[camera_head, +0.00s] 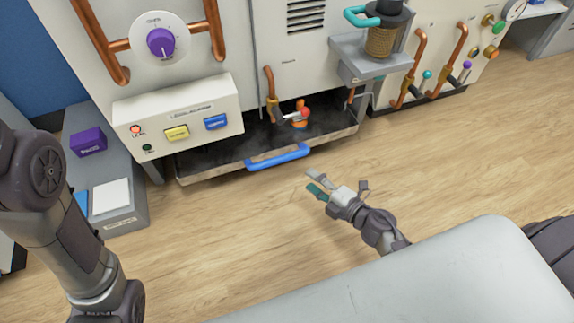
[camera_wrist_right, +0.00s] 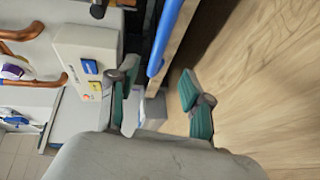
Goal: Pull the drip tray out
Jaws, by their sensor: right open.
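The drip tray (camera_head: 205,168) is a wide, dark, shallow tray at floor level under the pale machine. A blue bar handle (camera_head: 277,157) is fixed to its front edge. My right gripper (camera_head: 316,182) is open and empty, over the floor in front of the tray, a little right of and nearer than the handle. In the right wrist view the handle (camera_wrist_right: 166,36) runs lengthwise ahead of the gap between the two green-padded fingers (camera_wrist_right: 158,80); no contact shows. My left arm shows at the left, but its gripper is out of view.
A red-tipped valve lever (camera_head: 300,115) sits above the tray. A control box (camera_head: 178,113) with yellow and blue buttons hangs above its left part. A grey low bench (camera_head: 130,215) stands left. Wooden floor (camera_head: 215,235) in front of the tray is clear.

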